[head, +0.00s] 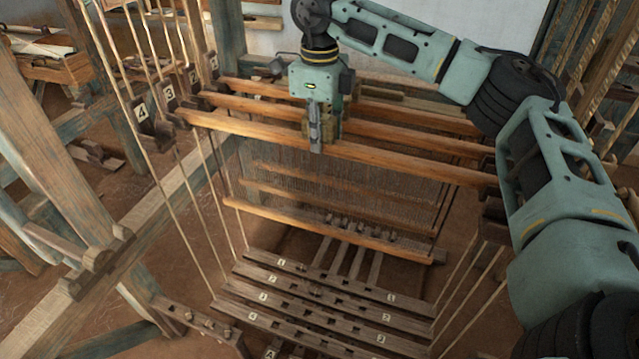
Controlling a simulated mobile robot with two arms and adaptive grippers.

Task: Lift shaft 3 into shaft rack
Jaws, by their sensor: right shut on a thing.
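My right gripper (318,138) reaches down from above and is shut on the front wooden top bar (410,162), left of its middle. This bar's left end lies near the tag marked 3 (168,92), so it looks like shaft 3. Thin heddles hang below it, above a lower bar (335,232). More top bars (255,107) lie close behind it, roughly parallel. The jaws hide part of the held bar, and my arm hides the area by its right end. I cannot pick out the shaft rack with certainty. My left gripper is out of view.
Numbered dark slats (330,318) lie low in front. A thick loom post (62,165) stands at left. Taut cords run on both sides, close to the bars' ends.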

